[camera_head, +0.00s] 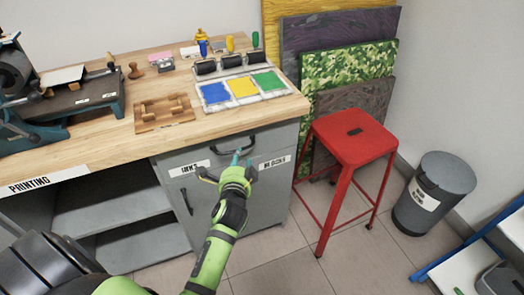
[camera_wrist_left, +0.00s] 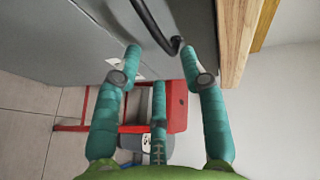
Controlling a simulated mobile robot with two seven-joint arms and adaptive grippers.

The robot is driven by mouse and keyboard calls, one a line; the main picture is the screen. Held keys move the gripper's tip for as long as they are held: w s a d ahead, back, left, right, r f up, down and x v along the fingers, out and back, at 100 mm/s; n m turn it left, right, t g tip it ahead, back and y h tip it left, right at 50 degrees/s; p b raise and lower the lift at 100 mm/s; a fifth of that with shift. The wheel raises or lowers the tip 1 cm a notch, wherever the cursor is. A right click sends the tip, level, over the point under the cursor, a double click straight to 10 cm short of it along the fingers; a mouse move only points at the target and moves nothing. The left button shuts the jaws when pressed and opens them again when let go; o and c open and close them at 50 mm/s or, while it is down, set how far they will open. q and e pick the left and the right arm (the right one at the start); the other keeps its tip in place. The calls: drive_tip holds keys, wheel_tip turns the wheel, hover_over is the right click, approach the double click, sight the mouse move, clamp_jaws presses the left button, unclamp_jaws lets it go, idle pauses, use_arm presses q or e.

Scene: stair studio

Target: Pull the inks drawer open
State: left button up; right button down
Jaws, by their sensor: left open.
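The drawer (camera_head: 206,155) is the grey top front of the cabinet under the bench and looks shut. A white label (camera_head: 189,168) sits on its left part. Its black curved handle (camera_head: 233,146) is near the top edge. My left gripper (camera_head: 238,158), green with teal fingers, is open in front of the handle. In the left wrist view, the handle (camera_wrist_left: 152,24) reaches in between the spread fingertips of the gripper (camera_wrist_left: 160,52); I cannot tell whether they touch. The gripper hides part of the drawer front. My right gripper is not in view.
A red stool (camera_head: 352,137) stands right of the cabinet, with a grey bin (camera_head: 434,192) beyond it. A lower door with a vertical handle (camera_head: 187,201) is below the drawer. The wooden benchtop (camera_head: 150,80) holds ink trays and rollers. Floor before the cabinet is clear.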

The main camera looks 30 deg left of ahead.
use_arm(q)
drive_tip(key=shift+x, duration=3.15)
drive_tip(key=shift+s+a, duration=0.1)
clamp_jaws()
